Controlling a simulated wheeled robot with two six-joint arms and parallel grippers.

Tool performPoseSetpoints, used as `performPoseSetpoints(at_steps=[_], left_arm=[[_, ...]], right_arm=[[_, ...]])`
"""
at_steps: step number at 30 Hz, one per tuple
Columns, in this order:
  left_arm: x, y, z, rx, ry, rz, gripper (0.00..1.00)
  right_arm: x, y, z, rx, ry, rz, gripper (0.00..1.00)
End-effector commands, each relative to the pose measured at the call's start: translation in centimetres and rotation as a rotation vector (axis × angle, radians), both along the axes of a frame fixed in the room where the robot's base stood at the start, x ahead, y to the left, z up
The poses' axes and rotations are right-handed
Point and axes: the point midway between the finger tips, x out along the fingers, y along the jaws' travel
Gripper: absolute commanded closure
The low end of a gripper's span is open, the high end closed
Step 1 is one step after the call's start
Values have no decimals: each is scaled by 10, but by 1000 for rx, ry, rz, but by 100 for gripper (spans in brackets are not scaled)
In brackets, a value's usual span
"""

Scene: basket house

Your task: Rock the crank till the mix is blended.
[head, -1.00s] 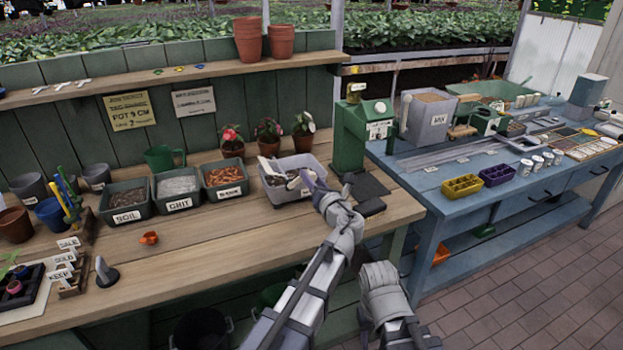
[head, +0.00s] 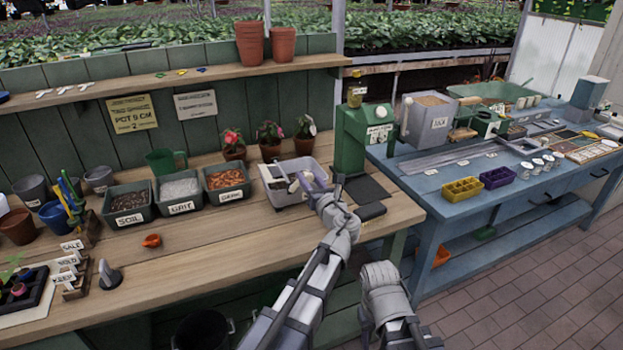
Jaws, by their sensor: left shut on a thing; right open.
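A light grey tub (head: 289,201) sits on the wooden bench, with a dark and pale mix in it. My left gripper (head: 313,183) is at the tub's right side, with its fingers over the rim. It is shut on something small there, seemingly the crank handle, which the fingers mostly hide. A pale piece (head: 281,184) shows in the mix; I cannot tell whether it is part of the crank. My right forearm (head: 382,285) is held low in front of the bench; its gripper does not show.
Soil (head: 128,219), grit (head: 181,208) and bark (head: 228,193) bins stand left of the tub. A green machine (head: 350,140) stands close on the right. Potted flowers (head: 270,150) stand behind. The bench front is mostly clear, with a small orange thing (head: 151,240).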

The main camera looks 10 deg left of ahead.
Motion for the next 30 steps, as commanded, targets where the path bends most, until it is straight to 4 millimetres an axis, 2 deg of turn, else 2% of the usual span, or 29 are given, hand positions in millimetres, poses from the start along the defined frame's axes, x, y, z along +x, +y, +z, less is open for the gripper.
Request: performPoseSetpoints(at_steps=[15,30], left_arm=[[-18,23,11,-413,-277,3,100],[-34,45,9,-804,-546,1,100]], right_arm=[[0,0,12,0,0,0,50],[0,0,10,0,0,0,50]])
